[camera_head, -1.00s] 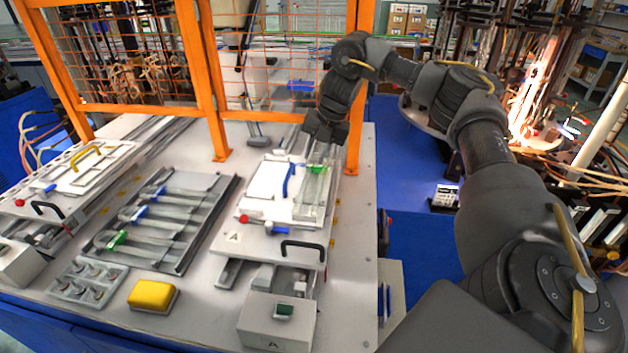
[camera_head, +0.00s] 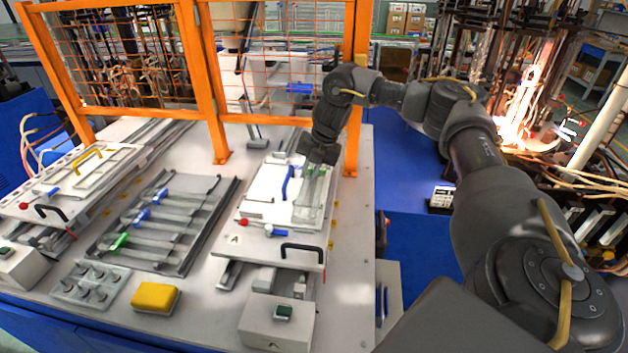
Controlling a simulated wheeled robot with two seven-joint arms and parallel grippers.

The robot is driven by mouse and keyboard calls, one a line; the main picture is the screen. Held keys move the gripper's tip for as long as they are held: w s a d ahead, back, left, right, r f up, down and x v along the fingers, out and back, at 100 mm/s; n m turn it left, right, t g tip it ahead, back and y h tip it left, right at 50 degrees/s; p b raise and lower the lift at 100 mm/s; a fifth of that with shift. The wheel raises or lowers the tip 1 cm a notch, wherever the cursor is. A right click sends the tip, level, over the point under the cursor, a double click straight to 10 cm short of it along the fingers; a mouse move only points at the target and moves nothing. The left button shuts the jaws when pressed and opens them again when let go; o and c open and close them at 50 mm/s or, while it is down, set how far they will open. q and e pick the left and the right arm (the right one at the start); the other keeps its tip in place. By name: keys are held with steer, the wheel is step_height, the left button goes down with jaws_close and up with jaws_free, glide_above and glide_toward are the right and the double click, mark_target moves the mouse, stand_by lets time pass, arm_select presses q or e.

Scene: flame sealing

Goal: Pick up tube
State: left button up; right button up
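My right gripper (camera_head: 315,164) points down over the back right part of the white fixture plate (camera_head: 262,212) marked A. Its fingers are at a small green piece at the upper end of a clear tube (camera_head: 308,205), which lies along the plate's right side. The fingers are small and partly hidden, so I cannot tell whether they are open or shut on it. A blue piece (camera_head: 287,182) lies just left of the tube. My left gripper is not in view.
A metal rack (camera_head: 190,235) with blue and green pieces stands left of the fixture. A yellow block (camera_head: 154,297) and a small peg tray (camera_head: 90,285) sit at the front. An orange fence post (camera_head: 357,100) stands close behind my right arm. A bright flame (camera_head: 518,125) burns at the right.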

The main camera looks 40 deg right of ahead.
jaws_close()
